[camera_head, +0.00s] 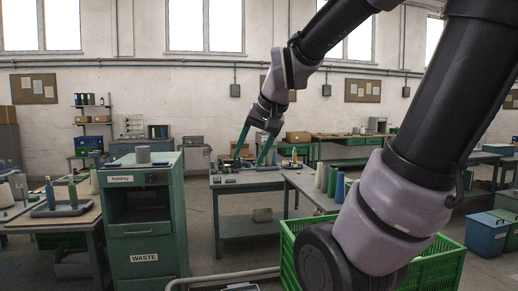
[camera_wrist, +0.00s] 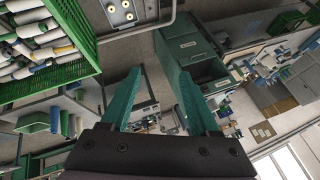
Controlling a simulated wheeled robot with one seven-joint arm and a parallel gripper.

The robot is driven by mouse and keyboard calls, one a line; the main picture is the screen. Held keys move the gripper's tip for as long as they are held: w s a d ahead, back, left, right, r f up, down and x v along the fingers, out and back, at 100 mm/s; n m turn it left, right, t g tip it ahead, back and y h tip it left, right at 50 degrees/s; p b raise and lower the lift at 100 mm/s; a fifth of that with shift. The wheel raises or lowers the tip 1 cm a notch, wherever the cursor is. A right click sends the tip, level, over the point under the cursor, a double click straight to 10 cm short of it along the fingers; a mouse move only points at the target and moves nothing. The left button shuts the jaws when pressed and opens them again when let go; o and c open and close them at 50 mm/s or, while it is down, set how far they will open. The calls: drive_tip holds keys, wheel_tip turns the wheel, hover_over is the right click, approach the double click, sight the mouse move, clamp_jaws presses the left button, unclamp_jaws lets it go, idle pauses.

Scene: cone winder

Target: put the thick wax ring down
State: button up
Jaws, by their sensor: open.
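My gripper (camera_head: 250,158) hangs in mid-air in front of the back tables, its green fingers spread and pointing down. In the wrist view its two fingers (camera_wrist: 160,78) stand apart with nothing between them. Three small pale round pieces (camera_wrist: 126,4) sit on a grey tray (camera_wrist: 147,16) at the top of the wrist view, away from the fingers. They look like rings with dark middles. I cannot tell which, if any, is the thick wax ring. I see no ring at the gripper in either view.
A green crate (camera_wrist: 84,31) full of yarn cones is at the wrist view's top left. A green waste cabinet (camera_head: 156,269) stands at left. A grey side table (camera_head: 318,196) holds several cones. A wooden-topped bench (camera_head: 88,214) is far left. Open floor lies between cabinet and tables.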

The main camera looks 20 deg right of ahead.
drive_tip(key=s+r, duration=0.1)
drive_tip(key=s, duration=0.5)
drive_tip(key=shift+s+a+r+n+t, duration=0.3)
drive_tip(key=shift+s+r+n, duration=0.05)
drive_tip(key=shift+r+n, duration=0.05)
